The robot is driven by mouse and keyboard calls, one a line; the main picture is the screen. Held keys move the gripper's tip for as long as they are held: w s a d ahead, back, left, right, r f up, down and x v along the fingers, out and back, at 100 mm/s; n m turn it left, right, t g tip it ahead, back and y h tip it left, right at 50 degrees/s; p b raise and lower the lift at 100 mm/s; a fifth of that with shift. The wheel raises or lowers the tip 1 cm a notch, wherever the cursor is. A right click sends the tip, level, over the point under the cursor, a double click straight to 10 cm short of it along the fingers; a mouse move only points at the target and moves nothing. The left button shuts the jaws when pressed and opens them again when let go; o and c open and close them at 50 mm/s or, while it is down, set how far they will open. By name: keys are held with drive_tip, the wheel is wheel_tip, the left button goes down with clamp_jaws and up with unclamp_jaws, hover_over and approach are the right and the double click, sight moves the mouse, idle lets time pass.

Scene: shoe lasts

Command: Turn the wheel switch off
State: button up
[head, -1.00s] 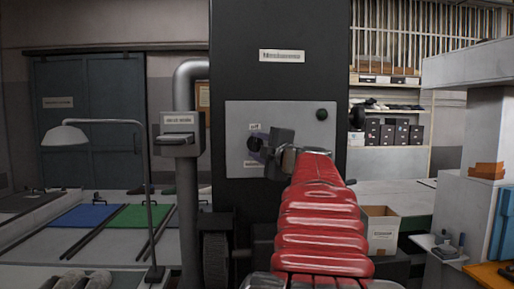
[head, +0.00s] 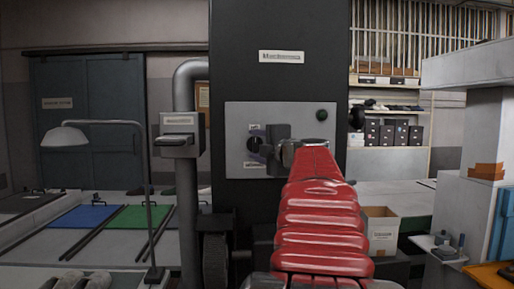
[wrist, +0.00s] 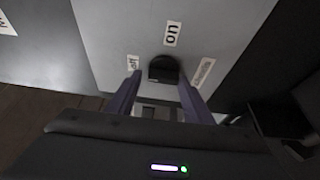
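The wheel switch is a round black knob (head: 254,146) on a light grey panel (head: 240,183) in the head view. It also shows in the wrist view as a dark disc (wrist: 163,68), with an "on" label above it, an "off" label at left and a third, blurred label at right. My gripper (head: 267,150) is just right of the knob in the head view. In the wrist view its two purple fingers (wrist: 159,80) are spread apart, and the knob shows between and just beyond their tips. Contact is not visible. The knob's pointer direction cannot be made out.
The panel is on a tall black cabinet (head: 280,85), with a dark green button (head: 321,115) at its upper right. A grey pipe with a labelled box (head: 180,122) stands left of it. A white carton (head: 381,231) is at lower right.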

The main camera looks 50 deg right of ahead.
drive_tip(key=shift+o, duration=0.5)
drive_tip(key=shift+w+d+f, duration=0.1)
drive_tip(key=shift+w+f, duration=0.1)
drive_tip(key=shift+f, duration=0.1)
drive_tip(key=shift+s, duration=0.15)
drive_tip(key=shift+s+a, duration=0.25)
drive_tip(key=shift+s, duration=0.25)
drive_tip(key=v, duration=1.2)
drive_tip(key=shift+s+a, duration=0.2)
